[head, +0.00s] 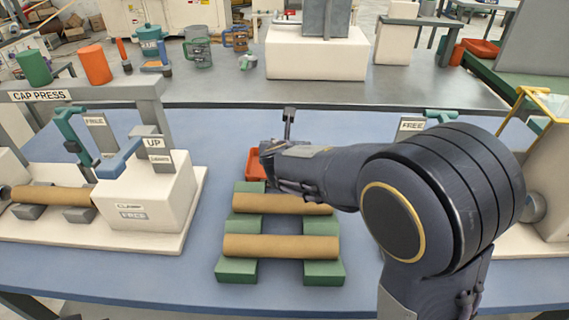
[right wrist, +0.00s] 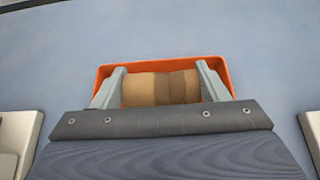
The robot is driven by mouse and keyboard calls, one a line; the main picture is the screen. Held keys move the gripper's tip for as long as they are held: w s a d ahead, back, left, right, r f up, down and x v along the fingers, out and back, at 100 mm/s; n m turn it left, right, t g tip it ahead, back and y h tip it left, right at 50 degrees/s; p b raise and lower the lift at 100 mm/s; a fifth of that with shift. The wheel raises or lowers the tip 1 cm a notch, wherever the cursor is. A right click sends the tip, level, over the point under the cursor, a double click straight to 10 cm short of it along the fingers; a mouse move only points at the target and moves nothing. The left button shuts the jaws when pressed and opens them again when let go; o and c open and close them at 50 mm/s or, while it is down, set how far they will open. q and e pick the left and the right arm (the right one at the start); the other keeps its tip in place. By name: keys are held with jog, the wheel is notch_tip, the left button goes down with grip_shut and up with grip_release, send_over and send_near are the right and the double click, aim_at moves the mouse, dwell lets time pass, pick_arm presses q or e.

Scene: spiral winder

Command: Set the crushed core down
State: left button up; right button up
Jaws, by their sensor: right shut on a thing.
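In the right wrist view my right gripper (right wrist: 161,88) is shut on a brown cardboard core (right wrist: 160,88), with one finger at each end. The core shows a darker band and uneven edges near its middle. An orange-red tray (right wrist: 228,74) lies behind and around it in that view. Whether the core touches the tray floor cannot be told. In the head view the tray (head: 256,163) shows behind my right arm, which hides most of it, the gripper and the held core. My left gripper is not in view.
Two whole brown cores (head: 281,247) lie on green cradles (head: 236,271) in front of the tray. A white machine with a clamp (head: 145,200) and another core (head: 55,195) stands left. A raised grey shelf (head: 330,96) runs behind. Blue table is clear between.

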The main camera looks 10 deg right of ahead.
jog(key=shift+w+f, duration=0.45)
jog(key=shift+f, duration=0.15)
jog(key=f+b, duration=0.2)
jog(key=shift+w+f, duration=0.3)
jog(key=shift+f, duration=0.1)
jog(key=shift+f+b, duration=0.3)
jog(key=shift+f, duration=0.05)
jog(key=shift+f, duration=0.2)
jog(key=o, duration=0.9)
jog(key=shift+o, duration=0.2)
jog(key=shift+r, duration=0.15)
